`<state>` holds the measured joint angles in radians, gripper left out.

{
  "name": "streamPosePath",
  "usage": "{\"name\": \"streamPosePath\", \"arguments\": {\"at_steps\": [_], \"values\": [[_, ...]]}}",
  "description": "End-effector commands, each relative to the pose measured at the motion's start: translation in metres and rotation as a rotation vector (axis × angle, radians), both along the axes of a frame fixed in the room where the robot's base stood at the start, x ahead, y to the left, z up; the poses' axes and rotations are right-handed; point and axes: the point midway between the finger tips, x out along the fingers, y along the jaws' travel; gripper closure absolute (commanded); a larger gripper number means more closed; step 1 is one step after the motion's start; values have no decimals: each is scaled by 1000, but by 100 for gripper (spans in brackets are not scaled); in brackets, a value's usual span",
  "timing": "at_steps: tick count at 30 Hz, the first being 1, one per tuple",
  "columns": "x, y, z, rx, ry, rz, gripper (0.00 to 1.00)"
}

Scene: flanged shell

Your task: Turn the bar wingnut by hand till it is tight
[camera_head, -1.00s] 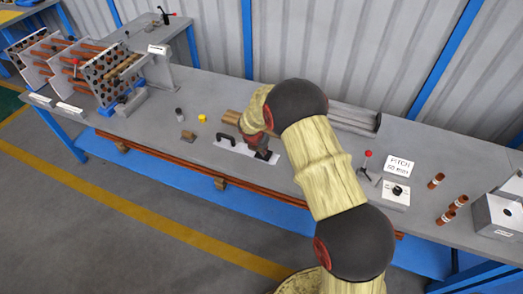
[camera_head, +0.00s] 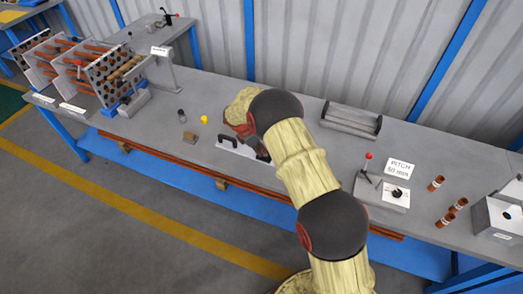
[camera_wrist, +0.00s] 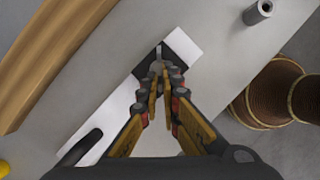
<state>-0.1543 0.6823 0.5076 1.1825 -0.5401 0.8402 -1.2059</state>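I cannot pick out the bar wingnut with certainty. A small grey metal piece (camera_wrist: 158,53) shows at my fingertips in the wrist view, by a dark block on a white plate (camera_wrist: 118,101). My gripper (camera_wrist: 160,72) points down over that plate, its fingers nearly together. I cannot tell whether they grip the grey piece. In the head view the white plate (camera_head: 242,149) lies on the bench, with a black handle (camera_head: 228,139) on its left part. My arm hides most of the gripper there.
A rack of copper-coloured tubes (camera_head: 95,75) stands at the far left. A yellow piece (camera_head: 204,119) and small blocks lie left of the plate. A grey tray (camera_head: 351,121), a red-knobbed lever (camera_head: 368,157) and several tube pieces (camera_head: 436,183) are to the right.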

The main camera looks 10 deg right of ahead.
Motion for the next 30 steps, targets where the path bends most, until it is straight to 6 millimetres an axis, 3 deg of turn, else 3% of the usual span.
{"name": "streamPosePath", "arguments": {"at_steps": [30], "values": [[19,-6,-1,1,-1,-967,100]]}}
